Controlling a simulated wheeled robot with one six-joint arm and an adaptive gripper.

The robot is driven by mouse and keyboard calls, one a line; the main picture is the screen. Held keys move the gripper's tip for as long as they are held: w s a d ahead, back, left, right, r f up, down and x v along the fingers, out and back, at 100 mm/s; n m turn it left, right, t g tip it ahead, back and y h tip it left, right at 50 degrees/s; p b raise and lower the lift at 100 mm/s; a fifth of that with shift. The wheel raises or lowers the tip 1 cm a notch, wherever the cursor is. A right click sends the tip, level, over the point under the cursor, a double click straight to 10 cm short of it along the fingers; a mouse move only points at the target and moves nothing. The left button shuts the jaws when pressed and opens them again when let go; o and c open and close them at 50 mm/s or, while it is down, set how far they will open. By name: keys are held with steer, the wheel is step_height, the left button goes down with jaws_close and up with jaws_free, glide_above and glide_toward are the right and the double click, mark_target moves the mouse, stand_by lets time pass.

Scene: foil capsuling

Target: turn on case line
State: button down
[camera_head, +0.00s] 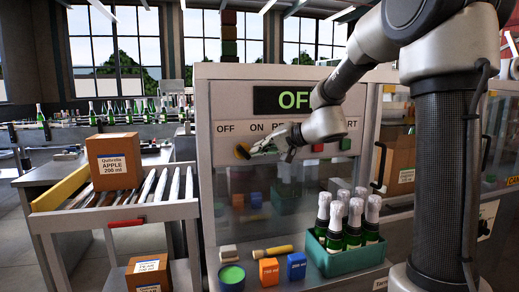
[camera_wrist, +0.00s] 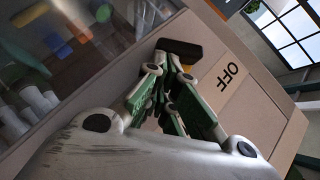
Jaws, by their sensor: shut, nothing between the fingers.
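The case line's panel (camera_head: 225,110) is a pale upright board with a dark display (camera_head: 283,100) showing green letters, "OF" visible and the rest hidden by my arm. Below are printed labels OFF and ON, with others partly covered. An orange-yellow knob (camera_head: 242,151) sits below and between OFF and ON. My gripper (camera_head: 251,153) is shut and empty, its tips right at the knob; I cannot tell whether they touch. In the wrist view, my gripper (camera_wrist: 180,56) points at the panel near the OFF label (camera_wrist: 232,77), and the knob is mostly hidden.
A red button (camera_head: 318,147) and a dark green button (camera_head: 345,144) lie right of my gripper. Below stand a teal crate (camera_head: 345,262) of foil-topped bottles, an orange block (camera_head: 269,271) and a blue block (camera_head: 297,265). A roller conveyor (camera_head: 150,190) with a cardboard box (camera_head: 115,161) is left.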

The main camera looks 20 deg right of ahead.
steer(key=shift+d+f+m+y, duration=0.1)
steer(key=shift+f+m+y, duration=0.15)
steer(key=shift+m+y, duration=0.05)
steer(key=f+m+t+y, duration=0.2)
steer(key=a+f+m+t+y, duration=0.1)
steer(key=f+m+t+y, duration=0.1)
steer(key=m, duration=0.1)
steer(key=shift+y, duration=0.3)
stand_by(0.6)
steer(key=v, duration=1.2)
